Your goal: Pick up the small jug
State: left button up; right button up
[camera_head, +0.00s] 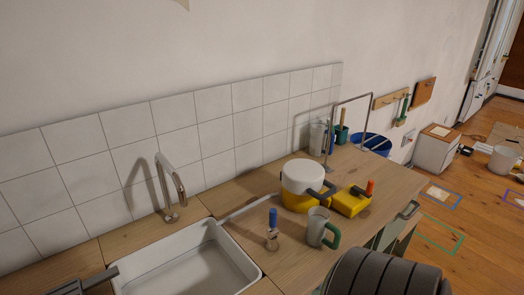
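A small grey jug with a green handle (316,227) stands upright on the wooden counter, right of the sink; its handle points right. Another grey jug-like vessel (318,139) stands at the back of the counter by the tiled wall, partly behind the metal rail. A dark grey part at the lower left edge looks like my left gripper (88,281); it is cut off by the frame, at the sink's left rim, far from the jug. Its fingers do not show clearly. My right gripper is not visible.
A blue-handled tool (272,229) stands just left of the jug. The white sink (238,246) and tap (170,187) lie left. A dark ribbed shape fills the lower right.

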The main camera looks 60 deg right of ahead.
aim_at(319, 224)
jog(key=z, duration=2.25)
jog(key=k+l, duration=0.1)
jog(key=l, duration=0.15)
